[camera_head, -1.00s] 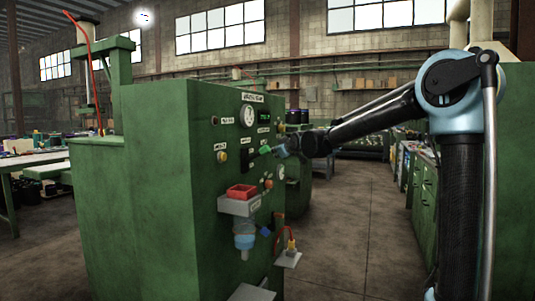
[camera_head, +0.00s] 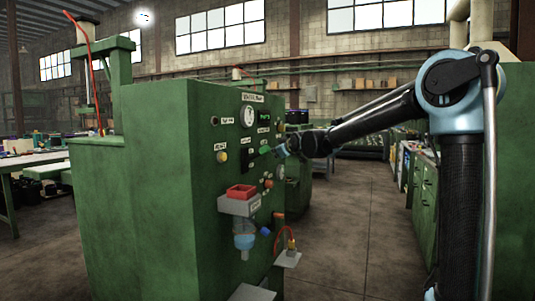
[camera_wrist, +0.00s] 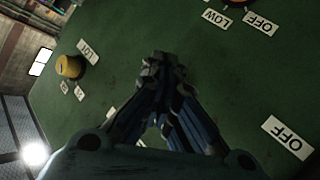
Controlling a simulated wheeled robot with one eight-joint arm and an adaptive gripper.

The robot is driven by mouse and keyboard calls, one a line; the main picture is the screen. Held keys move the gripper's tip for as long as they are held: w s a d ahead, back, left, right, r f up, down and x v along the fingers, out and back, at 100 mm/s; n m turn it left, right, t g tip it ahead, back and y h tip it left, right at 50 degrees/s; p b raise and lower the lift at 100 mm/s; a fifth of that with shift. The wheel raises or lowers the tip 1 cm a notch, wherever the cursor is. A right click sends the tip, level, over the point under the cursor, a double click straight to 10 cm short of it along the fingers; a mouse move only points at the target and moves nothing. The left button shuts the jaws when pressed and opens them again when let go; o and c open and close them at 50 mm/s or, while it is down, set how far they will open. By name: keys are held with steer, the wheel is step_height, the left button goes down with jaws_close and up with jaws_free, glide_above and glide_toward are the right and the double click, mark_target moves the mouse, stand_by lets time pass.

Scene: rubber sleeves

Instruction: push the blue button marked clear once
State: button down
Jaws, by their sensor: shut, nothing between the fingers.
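My gripper (camera_wrist: 165,68) is shut and empty in the wrist view, its dark fingertips together in front of a green panel face. It hides the part of the panel behind it, and I cannot tell whether it touches. In the head view the light blue end of my arm (camera_head: 281,150) is at the right side of the green machine's control panel (camera_head: 235,135), among small labels and controls. No blue button with a readable clear label shows in either view. A small blue part (camera_head: 265,231) sits low on the machine; I cannot tell what it is.
A yellow button (camera_wrist: 68,67) with small labels is left of my gripper; OFF (camera_wrist: 287,137) and LOW labels are to the right. Below the controls in the head view, a shelf with a red tray (camera_head: 241,191) and a lower ledge (camera_head: 288,259) stick out. Open floor lies to the right.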

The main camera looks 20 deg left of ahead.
steer(key=shift+a, duration=0.1)
steer(key=shift+a, duration=0.35)
steer(key=shift+a, duration=0.35)
stand_by(0.8)
steer(key=shift+d, duration=0.15)
steer(key=shift+s+d, duration=0.1)
steer(key=shift+d, duration=0.55)
steer(key=shift+s+d, duration=0.2)
steer(key=shift+d, duration=2.3)
